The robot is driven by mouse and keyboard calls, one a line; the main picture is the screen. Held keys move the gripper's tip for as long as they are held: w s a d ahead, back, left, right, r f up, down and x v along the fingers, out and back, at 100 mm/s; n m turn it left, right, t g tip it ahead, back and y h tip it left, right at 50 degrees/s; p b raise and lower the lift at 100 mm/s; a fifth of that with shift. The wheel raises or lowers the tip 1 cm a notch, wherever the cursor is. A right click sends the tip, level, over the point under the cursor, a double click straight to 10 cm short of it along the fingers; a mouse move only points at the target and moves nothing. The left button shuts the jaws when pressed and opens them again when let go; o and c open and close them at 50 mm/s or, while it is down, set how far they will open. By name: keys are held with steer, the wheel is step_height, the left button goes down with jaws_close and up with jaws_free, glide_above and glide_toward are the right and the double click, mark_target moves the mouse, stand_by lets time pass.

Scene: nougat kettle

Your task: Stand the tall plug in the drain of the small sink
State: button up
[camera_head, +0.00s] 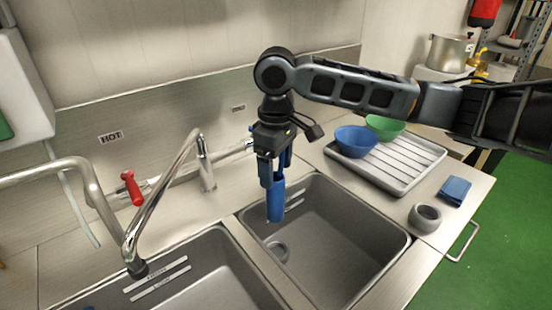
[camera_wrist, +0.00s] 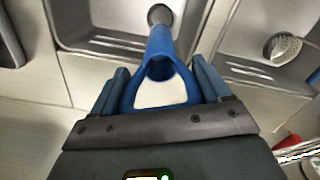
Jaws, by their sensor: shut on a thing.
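My gripper (camera_head: 276,170) is shut on the tall blue plug (camera_head: 276,203), which hangs roughly upright beneath it at the back-left part of the small sink (camera_head: 345,235). In the wrist view, the fingers of my gripper (camera_wrist: 159,70) are either side of the plug's loop handle, and its shaft (camera_wrist: 160,42) points toward the round drain (camera_wrist: 160,14). In the head view the drain (camera_head: 279,250) shows below the plug's lower end, with a visible gap. The drain looks empty.
A larger sink (camera_head: 190,290) with a chrome faucet (camera_head: 165,200) lies to the left. A ribbed drainboard (camera_head: 400,165) holds a blue bowl (camera_head: 356,141) and a green bowl (camera_head: 384,127). A grey ring-shaped cup (camera_head: 425,217) and a blue block (camera_head: 455,190) stand right of the small sink.

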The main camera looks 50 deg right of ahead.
mark_target(276, 195)
steer(key=shift+f+b, duration=0.6)
steer(key=shift+f, duration=2.15)
step_height(276, 195, down, 6)
steer(key=b, duration=0.5)
steer(key=shift+f+b, duration=0.8)
steer(key=shift+f, duration=1.6)
steer(key=o, duration=1.5)
steer(key=shift+r+b, duration=0.35)
steer(key=shift+r, duration=3.6)
